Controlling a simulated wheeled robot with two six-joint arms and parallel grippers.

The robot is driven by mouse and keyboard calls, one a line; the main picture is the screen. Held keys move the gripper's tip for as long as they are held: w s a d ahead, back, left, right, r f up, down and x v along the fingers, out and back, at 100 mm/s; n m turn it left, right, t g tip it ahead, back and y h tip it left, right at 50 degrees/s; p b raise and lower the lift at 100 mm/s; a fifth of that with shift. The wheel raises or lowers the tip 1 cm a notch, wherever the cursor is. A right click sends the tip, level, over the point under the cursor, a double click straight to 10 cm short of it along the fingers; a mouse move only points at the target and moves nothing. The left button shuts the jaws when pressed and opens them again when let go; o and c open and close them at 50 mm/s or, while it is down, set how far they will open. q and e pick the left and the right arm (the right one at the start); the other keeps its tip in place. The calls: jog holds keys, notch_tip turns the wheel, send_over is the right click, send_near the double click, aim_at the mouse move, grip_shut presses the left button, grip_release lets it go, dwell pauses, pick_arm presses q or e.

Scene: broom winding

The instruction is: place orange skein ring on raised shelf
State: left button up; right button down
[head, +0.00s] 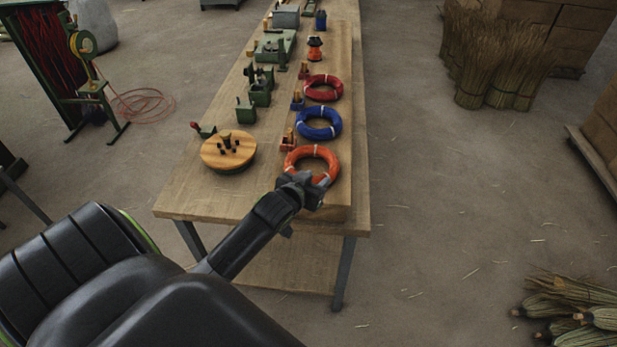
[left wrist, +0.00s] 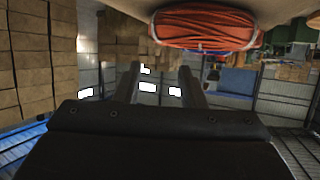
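The orange skein ring (head: 300,155) lies flat near the front end of the long wooden table (head: 186,200), on what looks like a raised wooden strip (head: 338,203) along its right side. White ties cross the ring. My left gripper (head: 311,182) is at the ring's near edge and overlaps it in the head view; contact cannot be told there. In the left wrist view the orange ring (left wrist: 205,27) is at the top, beyond the fingers and right of their middle. The two fingers (left wrist: 159,80) stand apart with nothing between them. My right gripper is out of view.
A blue ring (head: 333,118) and a red ring (head: 337,88) lie farther back. A round wooden disc (head: 215,157) with black pegs is to the left. Green fixtures (head: 260,93) line the table's left side. Open floor lies to the right.

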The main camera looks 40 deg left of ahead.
pick_arm(q)
jog(key=shift+v, duration=1.7)
jog(key=s+f+g, duration=0.2)
jog(key=s+f, duration=0.3)
jog(key=f, duration=0.5)
jog(key=s+f+g, duration=0.2)
jog(key=s+f, duration=0.3)
jog(key=f, duration=0.6)
jog(key=s+f+g, duration=0.2)
jog(key=s+f, duration=0.3)
jog(key=f, duration=0.5)
jog(key=s+d+f+g, duration=0.1)
jog(key=s+f+g, duration=0.1)
jog(key=s+f, duration=0.3)
jog(key=s+d+f+g, duration=0.1)
jog(key=s+f, duration=0.4)
jog(key=s, duration=0.8)
jog(key=s+d+f+m+g, duration=0.1)
jog(key=s+d+f+g, duration=0.1)
jog(key=s+f, duration=0.3)
jog(key=s+g, duration=0.1)
jog(key=s, duration=0.2)
jog(key=shift+s+f+h, duration=0.3)
jog(key=shift+s+h, duration=0.1)
notch_tip(320, 180, down, 5)
jog(key=b, duration=0.5)
jog(key=shift+r, duration=0.2)
